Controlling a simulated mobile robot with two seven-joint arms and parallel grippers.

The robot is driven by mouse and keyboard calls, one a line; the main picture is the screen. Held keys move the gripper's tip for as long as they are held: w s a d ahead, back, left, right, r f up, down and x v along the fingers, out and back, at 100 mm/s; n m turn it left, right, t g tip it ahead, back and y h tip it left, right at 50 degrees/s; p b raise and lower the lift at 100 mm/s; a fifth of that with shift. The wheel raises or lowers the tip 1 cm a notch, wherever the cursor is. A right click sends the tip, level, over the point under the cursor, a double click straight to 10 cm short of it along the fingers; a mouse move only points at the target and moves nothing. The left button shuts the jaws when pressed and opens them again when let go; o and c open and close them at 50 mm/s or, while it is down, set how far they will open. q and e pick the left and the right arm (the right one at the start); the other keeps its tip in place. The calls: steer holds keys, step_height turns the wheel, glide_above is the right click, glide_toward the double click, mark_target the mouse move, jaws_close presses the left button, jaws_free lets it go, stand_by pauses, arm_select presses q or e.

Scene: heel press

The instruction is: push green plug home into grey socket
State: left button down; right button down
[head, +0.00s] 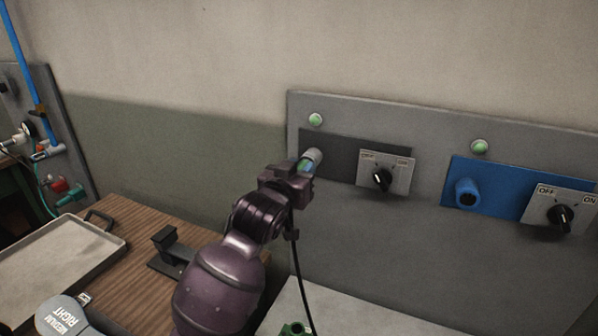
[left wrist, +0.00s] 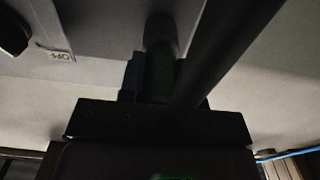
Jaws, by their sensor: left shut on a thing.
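The grey socket (head: 314,155) sticks out of a dark plate on the wall panel in the head view. The green plug (head: 304,166) is at its mouth and lined up with it. A band of green shows between socket and gripper; how deep the plug sits I cannot tell. My left gripper (head: 299,176) is shut on the plug, and a black cable hangs below it. In the dark left wrist view, the green plug (left wrist: 158,76) shows dimly in front of the grey socket (left wrist: 161,32), beside a finger. My right gripper is not in view.
A black rotary switch (head: 381,179) is right of the socket. A blue socket (head: 467,192) and a second switch (head: 561,217) are farther right. Below left, a wooden bench (head: 135,235) holds a tray (head: 60,262) and a black stand (head: 168,250). A green fitting (head: 294,328) shows at the bottom.

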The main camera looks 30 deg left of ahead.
arm_select(q)
steer(key=c, duration=0.7)
jaws_free()
steer(key=shift+c, duration=0.2)
steer(key=shift+s, duration=0.1)
steer(key=shift+s+f, duration=0.1)
steer(key=shift+s, duration=0.2)
steer(key=s+b, duration=0.1)
steer(key=s, duration=0.9)
steer(key=shift+d+b, duration=0.3)
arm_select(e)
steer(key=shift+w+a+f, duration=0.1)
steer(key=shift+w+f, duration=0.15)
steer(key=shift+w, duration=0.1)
